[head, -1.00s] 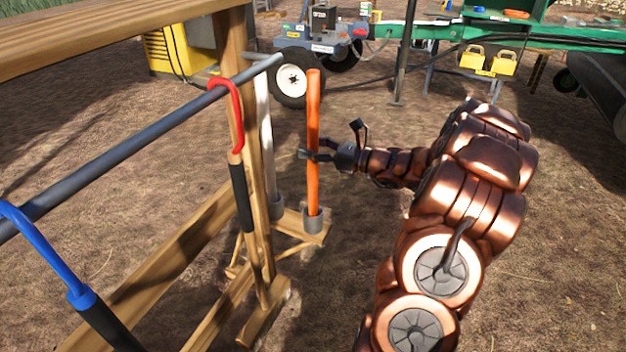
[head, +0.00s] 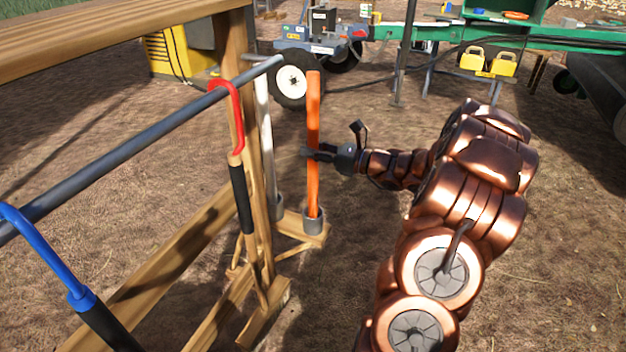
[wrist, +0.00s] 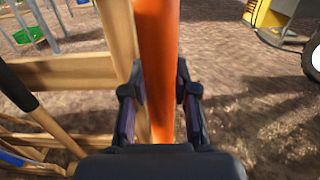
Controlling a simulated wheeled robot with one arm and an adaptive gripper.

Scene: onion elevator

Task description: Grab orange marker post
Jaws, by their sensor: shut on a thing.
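The orange marker post (head: 313,110) stands upright with its lower end in a grey socket (head: 313,222) on the wooden frame's foot. It also fills the upper middle of the wrist view (wrist: 157,45). My gripper (head: 318,153) comes from the right and is shut on the post around its mid-height. In the wrist view my gripper's fingers (wrist: 158,100) are on either side of the post.
A white post (head: 264,130) stands just left of the orange one. A red-hooked tool (head: 238,150) and a blue-hooked tool (head: 50,260) hang from a grey bar (head: 150,128) on the wooden frame (head: 200,235). Open dirt ground (head: 560,250) lies to the right.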

